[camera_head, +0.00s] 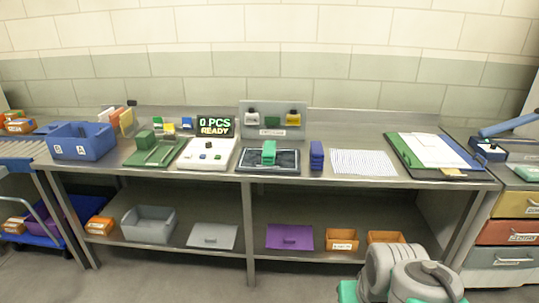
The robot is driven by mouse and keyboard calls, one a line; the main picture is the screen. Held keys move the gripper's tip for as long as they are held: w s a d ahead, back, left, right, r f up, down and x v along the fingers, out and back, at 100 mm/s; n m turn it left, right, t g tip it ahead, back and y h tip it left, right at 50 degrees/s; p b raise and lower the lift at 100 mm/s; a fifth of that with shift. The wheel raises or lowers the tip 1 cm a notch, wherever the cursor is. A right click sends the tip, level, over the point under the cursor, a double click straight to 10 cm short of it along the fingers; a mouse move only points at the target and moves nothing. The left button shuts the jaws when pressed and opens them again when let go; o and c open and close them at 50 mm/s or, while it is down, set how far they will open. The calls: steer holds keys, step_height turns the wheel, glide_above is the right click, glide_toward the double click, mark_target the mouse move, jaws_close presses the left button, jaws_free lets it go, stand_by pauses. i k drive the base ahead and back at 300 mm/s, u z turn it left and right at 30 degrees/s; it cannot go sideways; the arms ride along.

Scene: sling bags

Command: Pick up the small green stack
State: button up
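A small green stack (268,152) stands upright on the dark-screened tablet (285,160) near the middle of the steel workbench. Another green block (145,139) sits on a green tray (168,158) at the left of the bench. A blue stack (316,155) of similar size stands just right of the tablet. My gripper is not in view. Grey and green rounded parts at the bottom right look like my own arm, well apart from the green stack.
Left of the tablet is a white counting device (206,154) with a display reading "0 PCS READY". A grey panel (288,106) stands behind the tablet. White sheets (362,162) and a clipboard (430,152) lie right.

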mark_target(268, 150)
steer(key=z, duration=0.35)
steer(key=i, duration=1.7)
steer(key=u, duration=3.1)
steer(key=i, duration=0.5)
steer(key=z, duration=0.05)
